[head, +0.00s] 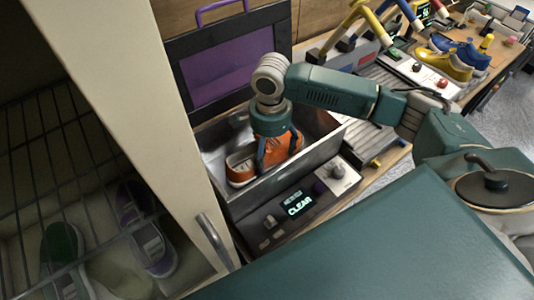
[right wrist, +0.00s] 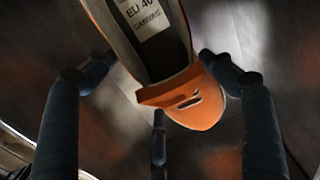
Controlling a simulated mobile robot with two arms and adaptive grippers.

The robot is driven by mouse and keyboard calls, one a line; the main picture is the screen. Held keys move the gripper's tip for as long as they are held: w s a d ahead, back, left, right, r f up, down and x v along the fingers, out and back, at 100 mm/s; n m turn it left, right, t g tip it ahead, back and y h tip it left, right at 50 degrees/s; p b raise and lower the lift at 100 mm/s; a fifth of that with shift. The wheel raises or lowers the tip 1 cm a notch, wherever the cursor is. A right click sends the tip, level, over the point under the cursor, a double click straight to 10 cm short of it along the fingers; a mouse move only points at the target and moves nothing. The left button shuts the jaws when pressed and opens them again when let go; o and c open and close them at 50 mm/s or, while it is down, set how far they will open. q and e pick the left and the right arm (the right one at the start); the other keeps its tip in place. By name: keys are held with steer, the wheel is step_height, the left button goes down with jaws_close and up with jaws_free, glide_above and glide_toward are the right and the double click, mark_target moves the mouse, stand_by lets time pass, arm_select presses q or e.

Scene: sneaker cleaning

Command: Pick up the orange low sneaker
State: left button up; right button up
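The orange low sneaker (head: 241,168) lies in the open metal basin (head: 328,140) of a machine with a raised lid. My right gripper (head: 278,158) points down into the basin, right at the sneaker, and partly covers it. In the right wrist view the sneaker (right wrist: 192,98) shows its orange toe or heel end and a label reading "EU 40 CANVAS". The fingers of my right gripper (right wrist: 160,75) are spread around it. The left finger is apart from the sneaker; the right fingertip is close to its side, contact unclear. My left gripper is not in view.
The machine's front panel (head: 300,204) reads "CLEAR". At the left, a cabinet with a wire rack (head: 60,160) holds a green shoe (head: 62,245) and a purple shoe (head: 145,235). Yellow (head: 445,65) and blue (head: 470,54) sneakers stand at the back right. The raised lid (head: 225,70) stands behind the basin.

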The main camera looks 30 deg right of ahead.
steer(key=c, duration=0.5)
steer(key=shift+o, duration=0.2)
steer(key=shift+r, duration=0.15)
